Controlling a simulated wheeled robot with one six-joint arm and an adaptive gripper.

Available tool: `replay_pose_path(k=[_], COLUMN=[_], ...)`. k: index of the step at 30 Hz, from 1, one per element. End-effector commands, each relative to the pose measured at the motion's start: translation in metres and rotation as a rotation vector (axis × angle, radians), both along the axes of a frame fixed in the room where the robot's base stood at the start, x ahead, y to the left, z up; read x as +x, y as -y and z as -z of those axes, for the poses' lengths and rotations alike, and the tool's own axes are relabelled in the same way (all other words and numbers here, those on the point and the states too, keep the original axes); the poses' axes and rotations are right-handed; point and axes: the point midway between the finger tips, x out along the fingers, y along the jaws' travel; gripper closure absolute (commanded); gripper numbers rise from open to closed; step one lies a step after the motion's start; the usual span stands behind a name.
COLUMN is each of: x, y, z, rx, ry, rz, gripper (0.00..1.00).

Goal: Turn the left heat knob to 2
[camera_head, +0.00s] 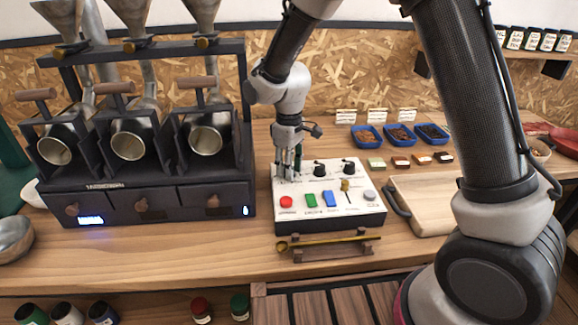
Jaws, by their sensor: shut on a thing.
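The white control box (327,215) stands on the wooden counter. Its top carries a row of black knobs, with a middle knob (319,168) and a right knob (350,166) in plain view. My gripper (289,174) points down at the box's back left corner and is shut on the left heat knob, which its fingers mostly hide. I cannot read the knob's pointer or its scale numbers.
A dark roaster (150,198) with three drums stands at left. A brass scoop (330,240) lies on a wooden rest in front of the box. Blue trays of beans (368,143) are behind right, and a wooden board (425,205) lies at right. My arm crosses the right side.

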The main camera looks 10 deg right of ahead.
Motion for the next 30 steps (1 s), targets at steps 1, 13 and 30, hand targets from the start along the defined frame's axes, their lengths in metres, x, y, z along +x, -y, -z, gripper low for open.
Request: replay_pose_path(k=[1, 13, 30], x=[0.0004, 0.0004, 0.0004], y=[0.0000, -0.0001, -0.0001], z=[-0.0004, -0.0004, -0.0004], rx=[0.000, 0.001, 0.000], ry=[0.001, 0.001, 0.001], rz=[0.043, 0.423, 0.899], gripper=[0.94, 0.94, 0.94])
